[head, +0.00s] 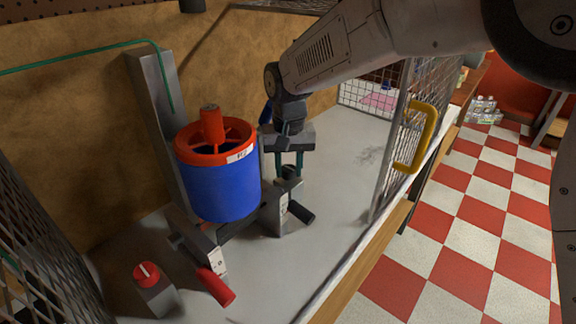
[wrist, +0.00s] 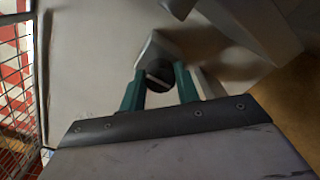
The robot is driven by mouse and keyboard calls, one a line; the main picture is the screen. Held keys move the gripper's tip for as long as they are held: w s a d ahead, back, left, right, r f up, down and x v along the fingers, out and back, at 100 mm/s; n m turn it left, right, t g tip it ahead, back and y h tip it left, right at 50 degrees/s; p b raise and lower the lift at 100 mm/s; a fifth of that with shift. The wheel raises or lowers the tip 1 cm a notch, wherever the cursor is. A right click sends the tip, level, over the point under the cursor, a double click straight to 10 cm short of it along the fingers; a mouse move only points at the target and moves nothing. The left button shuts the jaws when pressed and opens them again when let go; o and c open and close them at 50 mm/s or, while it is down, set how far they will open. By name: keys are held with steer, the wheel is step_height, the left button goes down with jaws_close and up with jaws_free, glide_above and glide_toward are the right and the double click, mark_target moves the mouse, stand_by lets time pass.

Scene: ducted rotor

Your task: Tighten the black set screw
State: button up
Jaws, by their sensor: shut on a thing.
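The black set screw (wrist: 154,73) is a dark round knob with a pale line across its top, on a grey block (wrist: 158,46) in the wrist view. The teal fingers of my gripper (wrist: 158,80) stand on either side of it and are shut on it.
A red knob with a white line (head: 146,273) sits on a grey block at front left. The rotor's stand has a red cylinder (head: 215,286) and a black cylinder (head: 300,212). Mesh panels and a yellow handle (head: 422,138) flank the grey bench (head: 335,180). The bench's right side is clear.

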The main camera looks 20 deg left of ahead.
mark_target(289, 168)
steer(key=shift+w+r, duration=0.15)
stand_by(0.3)
steer(key=o, duration=1)
steer(key=shift+c, duration=0.2)
steer(key=shift+r, duration=3.8)
